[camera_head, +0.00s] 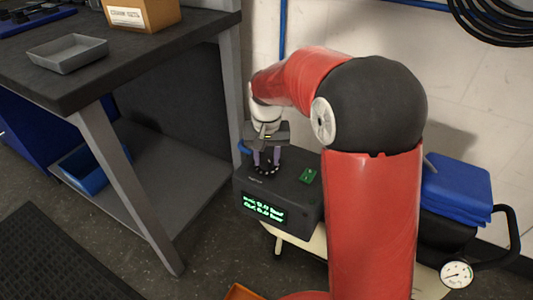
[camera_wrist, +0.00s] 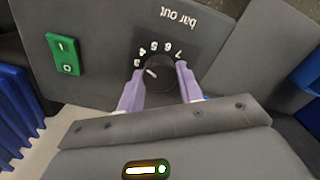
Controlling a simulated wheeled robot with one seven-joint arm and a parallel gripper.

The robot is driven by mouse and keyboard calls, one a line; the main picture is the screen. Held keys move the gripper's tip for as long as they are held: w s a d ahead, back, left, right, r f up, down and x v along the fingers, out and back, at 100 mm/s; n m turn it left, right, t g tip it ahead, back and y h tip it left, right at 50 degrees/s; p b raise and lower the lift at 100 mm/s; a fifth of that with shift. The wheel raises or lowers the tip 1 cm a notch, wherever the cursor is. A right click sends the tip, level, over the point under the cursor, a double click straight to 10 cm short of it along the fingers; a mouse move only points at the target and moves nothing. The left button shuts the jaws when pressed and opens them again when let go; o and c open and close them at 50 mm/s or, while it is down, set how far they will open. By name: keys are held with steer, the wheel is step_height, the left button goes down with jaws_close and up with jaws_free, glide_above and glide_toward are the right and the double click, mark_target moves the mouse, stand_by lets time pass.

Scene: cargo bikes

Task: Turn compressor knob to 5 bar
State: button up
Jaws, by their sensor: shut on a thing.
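The compressor's dark control box (camera_head: 290,190) stands right of the workbench. Its black knob (camera_wrist: 160,78) lies between my gripper's two lilac fingers in the wrist view, under a printed scale from 3 to 7 marked "bar out". A short white mark on the knob points up-left, toward the low end near 3 and 4. My gripper (camera_head: 267,165) points down at the box top and is shut on the knob; it also shows in the wrist view (camera_wrist: 159,73). The green display (camera_head: 263,207) on the front shows two lines, too small to read surely.
A green I/O switch (camera_head: 307,176) sits beside the knob. The workbench (camera_head: 130,75) with a grey tray (camera_head: 68,54) is on the left. A blue folded cloth-like item (camera_head: 457,189) and a round gauge (camera_head: 457,275) are at the right.

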mark_target(267, 158)
steer(key=m+p, duration=0.1)
steer(key=m, duration=0.5)
steer(key=shift+m, duration=0.3)
stand_by(0.5)
steer(key=o, duration=1)
step_height(267, 158, up, 7)
steer(key=shift+r+p, duration=0.2)
steer(key=shift+p, duration=0.3)
steer(key=shift+r, duration=0.2)
